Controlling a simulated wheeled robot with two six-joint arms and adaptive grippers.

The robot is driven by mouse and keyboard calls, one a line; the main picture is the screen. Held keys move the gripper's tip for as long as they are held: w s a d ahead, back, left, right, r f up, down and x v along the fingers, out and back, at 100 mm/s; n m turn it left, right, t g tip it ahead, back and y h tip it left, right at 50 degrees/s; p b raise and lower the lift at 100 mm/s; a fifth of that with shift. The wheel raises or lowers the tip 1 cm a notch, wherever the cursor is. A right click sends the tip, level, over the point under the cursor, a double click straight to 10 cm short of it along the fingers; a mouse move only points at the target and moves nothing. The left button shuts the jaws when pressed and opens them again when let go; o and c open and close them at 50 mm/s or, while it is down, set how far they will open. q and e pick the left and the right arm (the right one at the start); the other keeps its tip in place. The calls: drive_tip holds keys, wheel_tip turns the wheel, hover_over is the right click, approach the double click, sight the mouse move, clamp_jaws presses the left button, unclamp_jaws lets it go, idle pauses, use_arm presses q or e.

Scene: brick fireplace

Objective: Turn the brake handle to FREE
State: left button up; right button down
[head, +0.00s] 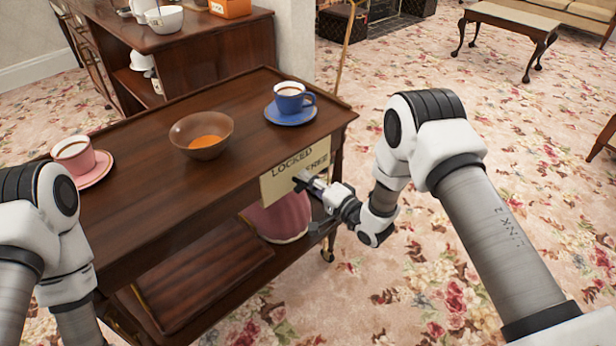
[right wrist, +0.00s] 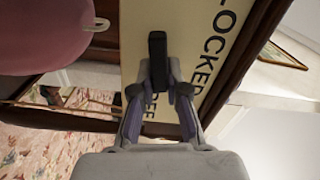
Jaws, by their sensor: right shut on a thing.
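The brake plate (head: 275,186) is a cream panel on the side of the dark wooden trolley (head: 150,215). It reads LOCKED along its top, with a second word below it partly hidden by my gripper. The brake handle (right wrist: 157,45) is a short black lever standing out against the plate in the right wrist view. My right gripper (head: 308,182) is at the plate, and its fingers (right wrist: 159,82) are shut on the handle from both sides. In the head view the gripper mostly hides the handle. My left arm shows at the lower left, but its gripper is out of view.
On the trolley top stand a pink cup (head: 73,155) on a saucer, a brown bowl (head: 201,135) with orange contents and a blue cup (head: 290,96) on a saucer. A pink rounded thing (head: 275,222) sits below the plate. Carpet to the right is open.

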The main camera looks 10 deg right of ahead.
drive_tip(key=shift+f+m, duration=0.2)
drive_tip(key=shift+m, duration=0.6)
drive_tip(key=c, duration=1.2)
unclamp_jaws()
drive_tip(key=shift+o, duration=0.2)
drive_tip(key=v, duration=1.2)
